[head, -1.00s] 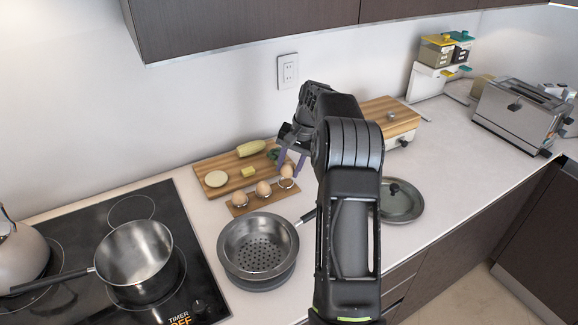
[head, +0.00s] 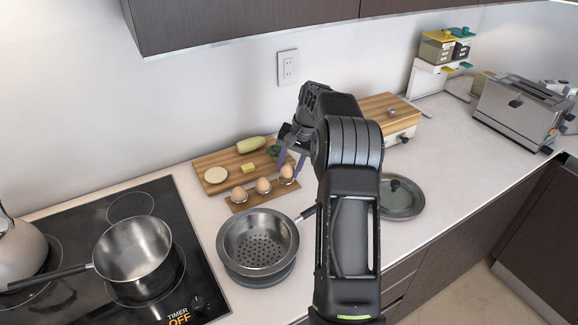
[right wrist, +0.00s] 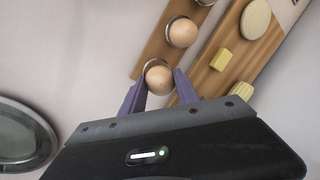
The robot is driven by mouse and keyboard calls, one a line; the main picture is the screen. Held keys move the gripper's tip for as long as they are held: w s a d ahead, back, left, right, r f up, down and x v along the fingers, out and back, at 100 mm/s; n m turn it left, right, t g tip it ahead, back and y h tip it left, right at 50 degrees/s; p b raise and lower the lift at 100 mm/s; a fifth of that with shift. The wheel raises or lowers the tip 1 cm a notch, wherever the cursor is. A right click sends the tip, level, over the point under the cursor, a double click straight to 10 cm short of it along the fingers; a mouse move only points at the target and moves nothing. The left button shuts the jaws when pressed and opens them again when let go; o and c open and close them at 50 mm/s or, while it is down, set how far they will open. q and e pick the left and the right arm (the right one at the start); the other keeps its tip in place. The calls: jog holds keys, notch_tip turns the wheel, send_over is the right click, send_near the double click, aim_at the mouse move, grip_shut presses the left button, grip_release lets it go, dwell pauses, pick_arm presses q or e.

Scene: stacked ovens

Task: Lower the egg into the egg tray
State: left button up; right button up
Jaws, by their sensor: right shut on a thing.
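The egg tray (head: 251,200) is a narrow wooden strip on the counter, with ringed holes in a row. Two brown eggs, one at the left end (head: 238,195) and one in the middle (head: 263,186), sit in it. My right gripper (head: 290,166) is shut on a third egg (head: 287,173) at the tray's right end hole. In the right wrist view the held egg (right wrist: 158,78) is between the purple fingers, with the hole's ring showing partly around it. I cannot tell whether it touches the tray. My left gripper is not in view.
A cutting board (head: 209,164) with vegetables lies just behind the tray. A steel strainer pan (head: 258,243) stands in front. A lid (head: 401,198) lies to the right, and a saucepan (head: 133,249) is on the hob at left.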

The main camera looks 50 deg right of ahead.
aim_at(291, 165)
jog(key=shift+f+b, duration=0.4)
jog(key=shift+f, duration=0.25)
dwell(0.3)
jog(key=o, duration=0.9)
jog(key=shift+c, duration=0.2)
jog(key=shift+r, duration=0.2)
jog(key=b+v, duration=0.1)
jog(key=v, duration=0.6)
jog(key=shift+r, duration=0.25)
jog(key=shift+s, duration=0.15)
